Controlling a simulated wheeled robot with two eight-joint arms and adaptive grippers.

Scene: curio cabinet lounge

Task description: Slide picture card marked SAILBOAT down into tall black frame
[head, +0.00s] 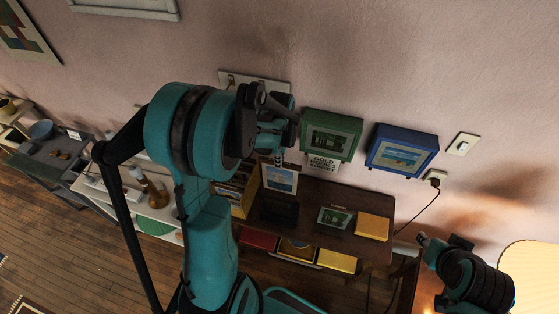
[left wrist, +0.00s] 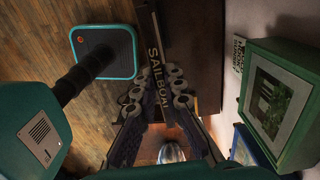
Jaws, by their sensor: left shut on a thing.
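My left gripper (head: 279,156) is over the dark desk, shut on the picture card (head: 280,178). The card hangs upright below the fingers, with a blue and pale picture facing me. In the left wrist view, the lettering SAILBOAT runs along the edge of the card (left wrist: 157,72) between the fingers of the left gripper (left wrist: 156,100). A dark shape, apparently the tall black frame (head: 279,210), stands on the desk below the card. It blends into the dark wood, and I cannot tell whether card and frame touch. My right gripper (head: 424,241) is far off at the lower right, its fingers unclear.
A green box frame (head: 331,134) and a blue one (head: 402,150) hang on the wall close by. A small green picture (head: 335,217) and a yellow box (head: 372,227) lie on the desk to the right. A yellow-sided holder (head: 236,192) stands left of the card.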

